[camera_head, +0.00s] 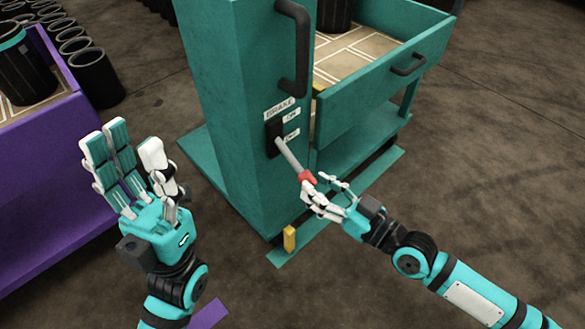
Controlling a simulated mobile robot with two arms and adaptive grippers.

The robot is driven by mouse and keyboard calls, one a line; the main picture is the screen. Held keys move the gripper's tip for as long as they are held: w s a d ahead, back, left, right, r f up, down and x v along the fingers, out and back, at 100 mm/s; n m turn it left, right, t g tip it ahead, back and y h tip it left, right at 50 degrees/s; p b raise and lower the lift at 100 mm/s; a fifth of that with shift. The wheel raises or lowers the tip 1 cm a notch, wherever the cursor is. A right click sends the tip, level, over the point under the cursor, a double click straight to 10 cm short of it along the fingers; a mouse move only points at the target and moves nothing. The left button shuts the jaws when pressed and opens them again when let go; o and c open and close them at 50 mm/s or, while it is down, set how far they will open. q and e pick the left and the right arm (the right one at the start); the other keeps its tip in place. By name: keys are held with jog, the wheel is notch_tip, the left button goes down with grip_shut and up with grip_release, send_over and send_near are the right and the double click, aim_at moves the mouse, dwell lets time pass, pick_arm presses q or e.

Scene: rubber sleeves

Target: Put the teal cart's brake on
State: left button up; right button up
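The teal cart (222,100) stands in the middle of the head view. Its front panel has a brake label (279,108) with ON above and OFF below. A grey lever (289,155) comes out of a black slot beside the label and slants down to the right, toward the OFF side. It ends in a red knob (306,177). My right gripper (317,183) is at the knob, fingers apart; contact is hard to make out. My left gripper (134,150) is open and empty, raised left of the cart. A yellow block (290,238) sits low at the cart's base.
A black handle (300,48) stands out above the lever. The right floor is clear.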

aim_at(293, 162)
jog(key=x, duration=0.7)
jog(key=shift+w+a, duration=0.15)
jog(key=shift+w, duration=0.05)
jog(key=shift+c, duration=0.5)
grip_shut()
